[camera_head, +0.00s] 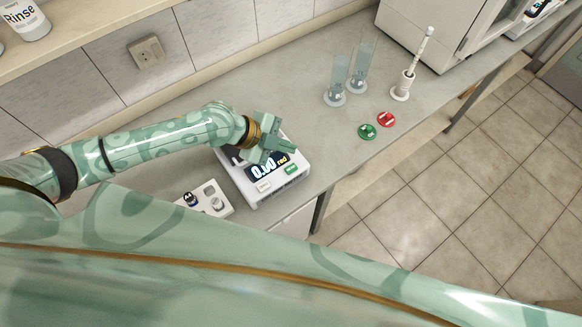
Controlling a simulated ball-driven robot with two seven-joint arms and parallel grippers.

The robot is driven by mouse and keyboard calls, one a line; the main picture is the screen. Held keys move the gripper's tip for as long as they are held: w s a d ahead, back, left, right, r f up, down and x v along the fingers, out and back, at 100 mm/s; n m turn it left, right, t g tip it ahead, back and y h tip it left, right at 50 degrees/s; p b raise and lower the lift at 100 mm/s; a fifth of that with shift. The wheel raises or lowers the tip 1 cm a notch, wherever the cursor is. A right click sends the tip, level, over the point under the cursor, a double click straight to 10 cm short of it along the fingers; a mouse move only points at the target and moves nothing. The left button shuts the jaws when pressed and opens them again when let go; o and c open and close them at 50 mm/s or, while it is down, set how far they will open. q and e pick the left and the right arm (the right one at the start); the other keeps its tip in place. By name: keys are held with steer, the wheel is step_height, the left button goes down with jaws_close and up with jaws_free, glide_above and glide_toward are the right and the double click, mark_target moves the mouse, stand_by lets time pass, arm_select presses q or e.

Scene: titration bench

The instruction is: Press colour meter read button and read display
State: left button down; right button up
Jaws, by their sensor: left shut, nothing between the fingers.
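The colour meter (262,197) is a white box near the front edge of the bench. Its dark display (262,170) shows "0.00" in white and "red" in yellow, partly covered by my gripper. A green button (291,169) is on its front right, with a pale button (264,186) to its left. Lettering on both is too small to read. My left gripper (290,148) is shut and empty. It is over the back right of the meter, behind the green button in the picture; I cannot tell its height. My right gripper is not in view.
A white holder (222,207) with small vials stands left of the meter. Two glass cylinders (337,80) and a white stand (402,90) are farther back. The bench between the meter and discs is clear.

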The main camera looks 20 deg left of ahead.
mark_target(287, 169)
arm_select(q)
step_height(287, 169, down, 8)
steer(key=b, duration=0.5)
steer(key=shift+r+b, duration=0.25)
steer(key=shift+b, duration=0.15)
stand_by(1.3)
steer(key=shift+f, duration=0.1)
steer(key=shift+f+b, duration=0.3)
steer(key=shift+b, duration=0.1)
steer(key=shift+f+b, duration=0.4)
steer(key=shift+f, duration=0.05)
stand_by(0.5)
steer(key=shift+r, duration=0.1)
steer(key=shift+s+r+p, duration=0.1)
steer(key=shift+r+p, duration=0.65)
steer(key=shift+r, duration=0.05)
